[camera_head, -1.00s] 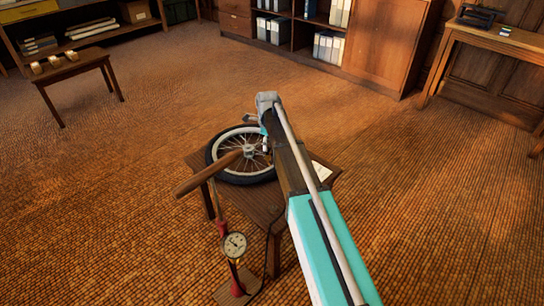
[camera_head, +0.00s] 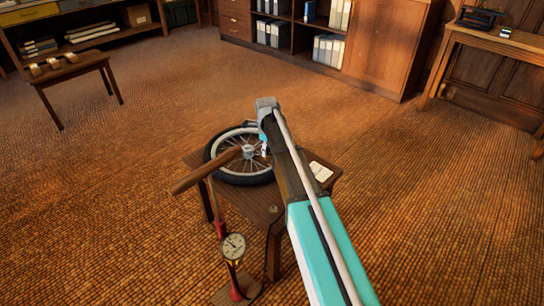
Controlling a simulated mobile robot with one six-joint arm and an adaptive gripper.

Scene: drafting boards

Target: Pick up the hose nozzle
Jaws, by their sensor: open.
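A small roundish piece, which looks like the hose nozzle (camera_head: 273,209), lies near the front edge of the small wooden table (camera_head: 246,200). It is too small to make out clearly. A dark hose seems to hang from that edge towards the floor pump (camera_head: 234,247) with a round gauge and red parts. My gripper (camera_head: 264,152) points down over the wheel's right side, beyond the nozzle. It is open, and my arm hides much of it. I cannot see anything held.
A spoked wheel (camera_head: 240,178) with a black tyre lies on the table. The pump's wooden handle (camera_head: 207,170) slants across its left side. A pale paper card (camera_head: 320,171) lies at the table's right. Open floor surrounds the table.

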